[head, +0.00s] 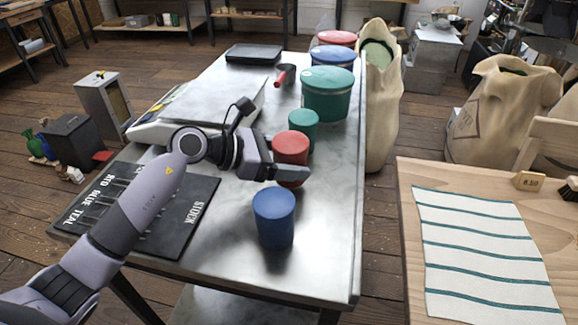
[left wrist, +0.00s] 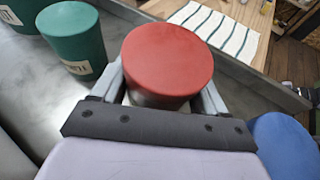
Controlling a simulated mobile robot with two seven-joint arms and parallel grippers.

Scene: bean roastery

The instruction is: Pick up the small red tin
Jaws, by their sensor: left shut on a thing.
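The small red tin (head: 290,147) stands on the steel table between a small teal tin and a small blue tin. In the left wrist view its red lid (left wrist: 168,58) fills the space between the fingers. My left gripper (head: 289,172) is shut on the red tin, one finger on each side, below the lid. The gripper (left wrist: 160,92) hides the tin's lower part, so I cannot tell whether its base touches the table. My right gripper is in neither view.
The small teal tin (head: 303,130) stands close behind, and the small blue tin (head: 274,217) close in front. Larger tins, teal (head: 326,100), blue (head: 333,56) and red (head: 338,38), line the far right. A scale (head: 150,130) and a labelled black mat (head: 185,243) lie left.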

